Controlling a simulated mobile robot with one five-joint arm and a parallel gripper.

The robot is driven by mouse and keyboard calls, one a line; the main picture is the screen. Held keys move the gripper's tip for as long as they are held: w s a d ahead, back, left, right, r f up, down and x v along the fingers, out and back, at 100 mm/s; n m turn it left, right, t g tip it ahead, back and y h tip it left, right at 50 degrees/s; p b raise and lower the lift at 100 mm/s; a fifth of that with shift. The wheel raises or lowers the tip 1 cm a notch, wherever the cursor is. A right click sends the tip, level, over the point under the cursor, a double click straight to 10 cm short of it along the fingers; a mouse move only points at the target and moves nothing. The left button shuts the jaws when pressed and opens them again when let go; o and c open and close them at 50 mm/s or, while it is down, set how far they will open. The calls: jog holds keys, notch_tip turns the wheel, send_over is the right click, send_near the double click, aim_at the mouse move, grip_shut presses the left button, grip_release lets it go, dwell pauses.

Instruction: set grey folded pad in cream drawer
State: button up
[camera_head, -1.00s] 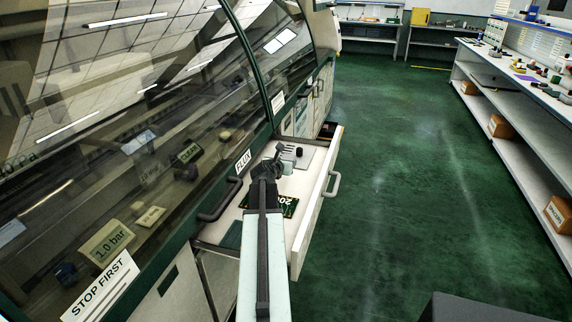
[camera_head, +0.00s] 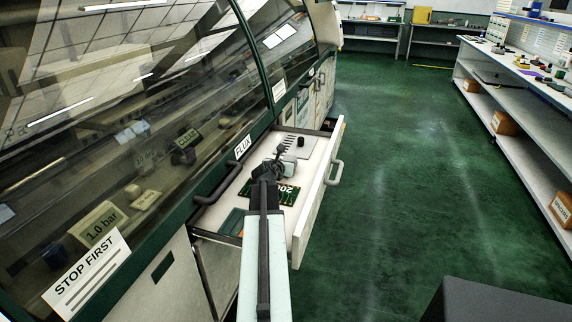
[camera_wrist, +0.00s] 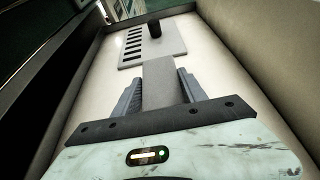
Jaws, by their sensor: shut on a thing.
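The cream drawer (camera_head: 309,213) is pulled out from the machine front, with its grey handle on the outer face. It also shows in the wrist view (camera_wrist: 222,64), where its walls rise on both sides. In the wrist view, my gripper (camera_wrist: 160,77) is shut on the grey folded pad (camera_wrist: 159,88), a plain grey block held between the two blue-grey fingers. In the head view, my gripper (camera_head: 279,160) is over the drawer's interior and mostly hides the pad. I cannot tell whether the pad touches the drawer floor.
In the drawer, a grey slotted plate (camera_wrist: 132,50) and a dark cylinder (camera_wrist: 154,28) are beyond the pad. A green circuit board (camera_head: 286,192) lies nearer. Pale floor shows right of the pad in the wrist view. A long shelf unit (camera_head: 519,137) stands across the green floor.

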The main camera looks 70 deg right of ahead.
aim_at(280, 182)
jog(key=shift+f+b, duration=0.5)
jog(key=o, duration=1.4)
jog(key=shift+a+r, duration=0.1)
jog(key=p+v, duration=0.3)
jog(key=v, duration=0.4)
jog(key=shift+a+r, duration=0.15)
jog(key=shift+a, duration=0.15)
